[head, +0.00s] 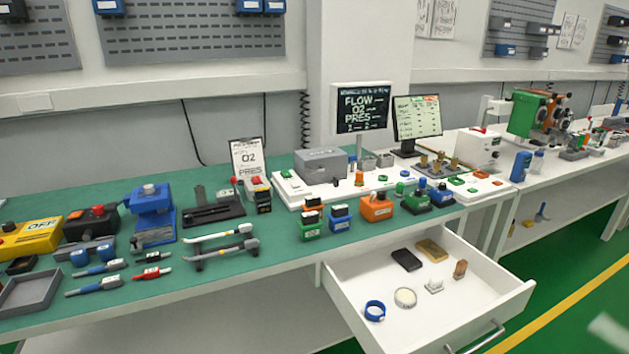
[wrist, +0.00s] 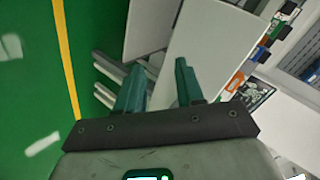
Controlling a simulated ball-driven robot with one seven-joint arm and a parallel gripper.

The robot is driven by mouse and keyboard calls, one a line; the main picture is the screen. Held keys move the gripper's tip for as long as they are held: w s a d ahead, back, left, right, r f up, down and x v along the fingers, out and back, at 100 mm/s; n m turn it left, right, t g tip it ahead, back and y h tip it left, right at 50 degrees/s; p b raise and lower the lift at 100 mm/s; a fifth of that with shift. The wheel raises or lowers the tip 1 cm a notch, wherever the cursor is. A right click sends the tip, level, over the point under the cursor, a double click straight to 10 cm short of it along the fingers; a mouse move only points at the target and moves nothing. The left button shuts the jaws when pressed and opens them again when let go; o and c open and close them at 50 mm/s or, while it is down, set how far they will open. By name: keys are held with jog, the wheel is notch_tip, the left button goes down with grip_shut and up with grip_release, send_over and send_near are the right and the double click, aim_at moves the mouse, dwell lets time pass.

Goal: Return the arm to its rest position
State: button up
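My gripper (wrist: 159,68) shows in the wrist view with its two teal fingers apart and nothing between them. It is tilted over the green floor (wrist: 27,100) with its yellow line. White panels (wrist: 205,50) lie beyond the fingers; I cannot tell how far off they are. Grey bar-like parts (wrist: 107,78) show left of the fingers. My arm and gripper are not in the head view, so the whole arm pose is hidden.
In the head view an open white drawer (head: 350,296) sticks out below the green-topped bench (head: 285,232). It holds several small items, among them a blue ring (head: 375,311). The bench is crowded with devices and tools. Green floor lies free at the right.

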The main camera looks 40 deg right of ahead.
jog(key=s+a+n+g+y+p, duration=0.1)
jog(key=s+a+n+g, duration=0.1)
jog(key=a+n+g, duration=0.3)
jog(key=s+a+n+g+y+p, duration=0.1)
jog(key=a+n+g, duration=0.4)
jog(key=a+n, duration=0.5)
jog(key=shift+s+a+r+y+p, duration=0.2)
jog(key=shift+s+r+y+p, duration=0.1)
jog(key=shift+s, duration=0.6)
